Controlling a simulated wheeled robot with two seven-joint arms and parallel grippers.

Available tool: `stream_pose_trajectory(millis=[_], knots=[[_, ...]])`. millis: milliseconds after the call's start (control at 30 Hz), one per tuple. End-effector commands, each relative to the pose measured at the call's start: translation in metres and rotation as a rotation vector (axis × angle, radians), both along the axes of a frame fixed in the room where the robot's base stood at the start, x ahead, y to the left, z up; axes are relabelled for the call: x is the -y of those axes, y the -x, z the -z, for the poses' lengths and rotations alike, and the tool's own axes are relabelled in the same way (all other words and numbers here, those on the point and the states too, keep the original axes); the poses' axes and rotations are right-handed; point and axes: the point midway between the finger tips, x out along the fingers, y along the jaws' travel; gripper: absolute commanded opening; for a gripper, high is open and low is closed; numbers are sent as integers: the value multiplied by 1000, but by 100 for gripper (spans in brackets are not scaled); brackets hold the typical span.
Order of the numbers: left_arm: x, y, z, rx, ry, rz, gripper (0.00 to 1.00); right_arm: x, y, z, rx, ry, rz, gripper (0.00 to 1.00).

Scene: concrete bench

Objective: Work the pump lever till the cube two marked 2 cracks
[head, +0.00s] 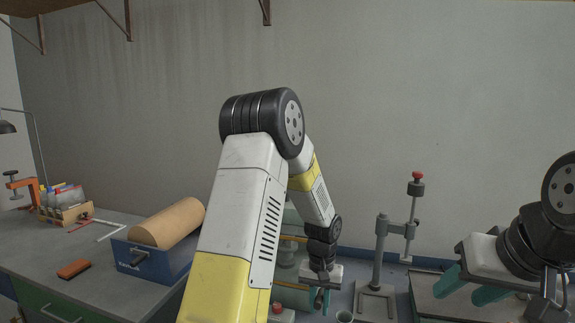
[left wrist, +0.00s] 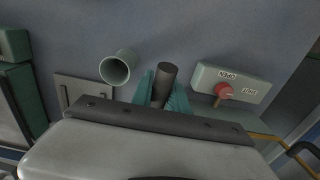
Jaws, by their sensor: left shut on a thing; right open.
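My left gripper (head: 320,299) reaches down at the bench; in the left wrist view its teal fingers (left wrist: 163,98) are shut on a dark round bar (left wrist: 167,72), which looks like the pump lever's handle. The green press-like machine (head: 288,252) is mostly hidden behind my left arm. A pale box with a red knob (left wrist: 224,91) and labels, one reading OPEN, is beside the bar. The cube marked 2 is not visible in either view. My right gripper (head: 474,288) is open and empty at the right, its teal fingers apart.
A pale green cup or tube (left wrist: 115,70) is close to the left gripper. A stand with a red-topped column (head: 380,255) stands between the grippers. At left are a blue box with a brown roll (head: 168,223), a red-brown block (head: 73,268) and a bottle tray (head: 66,213).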

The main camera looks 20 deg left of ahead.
Motion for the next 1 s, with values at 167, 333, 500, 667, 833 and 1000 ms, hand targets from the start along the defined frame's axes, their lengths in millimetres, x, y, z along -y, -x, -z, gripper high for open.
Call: stream_pose_trajectory(millis=[167,333,500,667,833,1000], knots=[[0,5,20,-6,-1,0,0,0,0,0,0,0,0,47],[0,6,35,-5,-1,1,0,0,0,0,0,0,0,47],[0,6,40,-2,0,0,0,0,0,0,0,0,0,47],[0,6,40,-2,0,0,0,0,0,0,0,0,0,47],[0,5,35,-1,0,0,0,0,0,0,0,0,0,47],[0,0,12,3,1,0,0,0,0,0,0,0,0,47]])
